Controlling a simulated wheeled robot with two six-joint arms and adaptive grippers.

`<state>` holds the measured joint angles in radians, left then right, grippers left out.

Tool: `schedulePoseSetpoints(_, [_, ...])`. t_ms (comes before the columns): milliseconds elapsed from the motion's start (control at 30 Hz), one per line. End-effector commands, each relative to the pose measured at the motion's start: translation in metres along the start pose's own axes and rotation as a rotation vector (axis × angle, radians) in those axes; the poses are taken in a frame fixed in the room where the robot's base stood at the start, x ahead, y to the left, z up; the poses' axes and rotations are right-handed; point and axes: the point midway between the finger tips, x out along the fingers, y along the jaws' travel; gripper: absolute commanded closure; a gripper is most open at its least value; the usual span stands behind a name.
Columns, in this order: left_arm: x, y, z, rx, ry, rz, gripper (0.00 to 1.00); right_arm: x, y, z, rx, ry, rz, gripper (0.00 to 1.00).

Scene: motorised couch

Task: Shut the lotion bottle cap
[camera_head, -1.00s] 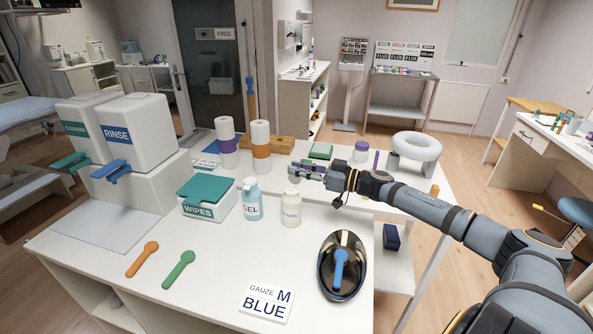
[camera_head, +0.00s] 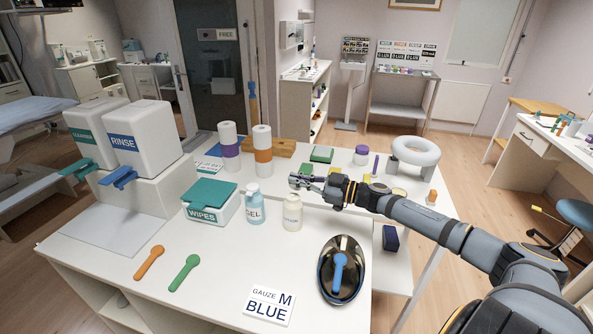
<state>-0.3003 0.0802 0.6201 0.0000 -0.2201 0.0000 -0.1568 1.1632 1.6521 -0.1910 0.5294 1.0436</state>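The small cream bottle (camera_head: 292,212), which looks like the lotion bottle, stands upright on the white table, to the right of the blue GEL bottle (camera_head: 255,208). Its label and the state of its cap are too small to make out. My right gripper (camera_head: 299,181) comes in from the right and is just above and behind the bottle's top in the picture. I cannot tell whether it touches the cap. Its fingers are small and blend with the things behind, so their opening is unclear. My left gripper is not in view.
A WIPES box (camera_head: 212,201) stands left of the bottles. A dark oval bowl (camera_head: 325,287) with a blue spoon-like tool (camera_head: 340,270) and a GAUZE M BLUE card (camera_head: 268,305) lie in front. Paper rolls (camera_head: 262,150) stand behind.

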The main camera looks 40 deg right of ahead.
Motion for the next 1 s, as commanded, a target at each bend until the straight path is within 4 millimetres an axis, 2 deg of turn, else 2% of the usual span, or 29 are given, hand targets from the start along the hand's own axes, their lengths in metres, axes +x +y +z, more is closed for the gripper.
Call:
schedulePoseSetpoints(33, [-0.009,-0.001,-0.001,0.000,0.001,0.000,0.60,0.000,-0.002,-0.004,-0.038,0.000,0.000,1.00])
schedulePoseSetpoints(100, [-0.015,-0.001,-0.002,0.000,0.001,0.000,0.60,0.000,-0.005,-0.004,-0.104,0.000,0.000,1.00])
schedulePoseSetpoints(400, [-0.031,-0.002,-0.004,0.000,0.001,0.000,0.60,0.000,-0.020,0.001,-0.390,0.001,0.001,1.00])
schedulePoseSetpoints(1000, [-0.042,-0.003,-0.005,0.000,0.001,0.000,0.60,0.000,-0.044,0.021,-0.930,0.000,0.001,1.00])
